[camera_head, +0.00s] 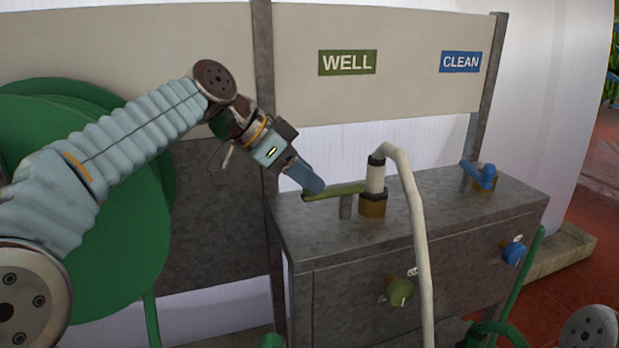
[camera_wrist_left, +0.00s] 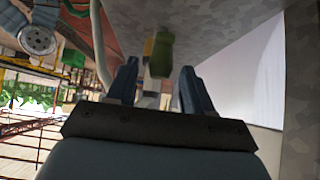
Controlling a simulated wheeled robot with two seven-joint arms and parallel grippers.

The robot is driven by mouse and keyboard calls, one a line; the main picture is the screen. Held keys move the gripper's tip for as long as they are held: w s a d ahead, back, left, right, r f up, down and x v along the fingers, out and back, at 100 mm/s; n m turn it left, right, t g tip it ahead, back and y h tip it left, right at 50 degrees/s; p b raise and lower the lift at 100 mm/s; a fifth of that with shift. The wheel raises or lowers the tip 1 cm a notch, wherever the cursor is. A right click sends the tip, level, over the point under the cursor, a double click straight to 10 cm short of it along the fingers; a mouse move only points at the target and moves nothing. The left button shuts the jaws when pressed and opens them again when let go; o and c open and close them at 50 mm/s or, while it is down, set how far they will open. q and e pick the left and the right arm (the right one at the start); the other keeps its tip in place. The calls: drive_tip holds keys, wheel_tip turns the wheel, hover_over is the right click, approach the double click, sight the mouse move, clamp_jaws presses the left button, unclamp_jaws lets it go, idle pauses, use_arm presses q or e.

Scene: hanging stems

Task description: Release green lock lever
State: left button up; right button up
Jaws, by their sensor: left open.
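The green lock lever (camera_head: 340,190) lies roughly level on top of the metal cabinet, running left from the brass fitting (camera_head: 373,205) under the WELL sign. A white hose end (camera_head: 376,176) stands upright in that fitting. My left gripper (camera_head: 314,188) is at the lever's free left end. In the left wrist view the lever's green end (camera_wrist_left: 161,54) shows ahead, between the two blue fingers of my left gripper (camera_wrist_left: 156,88), which are apart. I cannot tell whether either finger touches it. My right gripper is not in view.
A blue lever (camera_head: 480,174) sits on the cabinet (camera_head: 440,205) at right, below the CLEAN sign (camera_head: 460,62). Green (camera_head: 399,291) and blue (camera_head: 513,253) knobs project from the front. The white hose (camera_head: 418,230) hangs down the front. A green reel (camera_head: 110,230) stands behind my left arm.

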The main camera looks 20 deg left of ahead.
use_arm(q)
drive_tip(key=shift+w+d+f, duration=0.3)
drive_tip(key=shift+d+f, duration=0.15)
drive_tip(key=shift+f, duration=0.05)
clamp_jaws()
